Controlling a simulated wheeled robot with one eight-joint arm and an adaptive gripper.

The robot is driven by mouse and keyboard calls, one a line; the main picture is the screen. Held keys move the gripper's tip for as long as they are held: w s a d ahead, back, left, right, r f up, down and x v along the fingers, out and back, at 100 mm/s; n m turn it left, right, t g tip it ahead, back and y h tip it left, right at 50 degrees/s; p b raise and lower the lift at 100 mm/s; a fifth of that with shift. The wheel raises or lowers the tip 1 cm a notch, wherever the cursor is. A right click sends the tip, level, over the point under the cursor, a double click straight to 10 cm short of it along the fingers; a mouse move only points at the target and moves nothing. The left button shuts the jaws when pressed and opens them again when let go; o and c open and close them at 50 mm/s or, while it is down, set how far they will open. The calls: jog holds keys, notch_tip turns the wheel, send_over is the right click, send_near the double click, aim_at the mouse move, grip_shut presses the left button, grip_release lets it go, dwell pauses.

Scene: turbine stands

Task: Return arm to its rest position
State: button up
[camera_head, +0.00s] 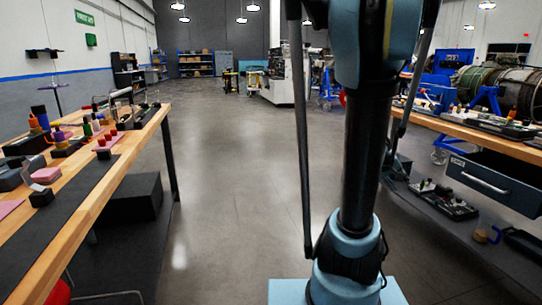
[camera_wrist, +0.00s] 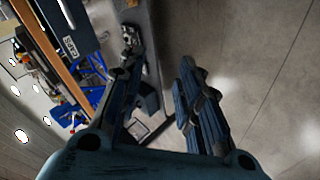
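My gripper (camera_wrist: 158,82) shows in the wrist view with its two dark fingers apart. Nothing is between the fingertips, so it is open and empty. Behind it the wrist view shows the grey floor on the right and a bench side with a drawer on the left. In the head view my blue and black arm stands upright right of the middle. Its upper part runs out of the top of the picture, and my gripper is not in that view.
A wooden bench (camera_head: 150,125) with small items stands on the left. Another bench (camera_head: 468,128) on the right has an open dark drawer (camera_head: 495,181). A turbine (camera_head: 495,82) lies behind it. The floor aisle (camera_head: 235,150) between the benches is clear.

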jog(key=s+a+f+y, duration=0.2)
jog(key=s+a, duration=0.3)
jog(key=a, duration=0.4)
jog(key=s+a+f+g+y, duration=0.1)
jog(key=s+a+f+y, duration=0.1)
jog(key=s+a, duration=0.4)
jog(key=s+a+f+g+y, duration=0.1)
jog(key=s+a+y, duration=0.3)
jog(key=a, duration=0.8)
jog(key=shift+s+a+f+n, duration=0.3)
jog(key=shift+s+f, duration=0.35)
jog(key=shift+s, duration=0.05)
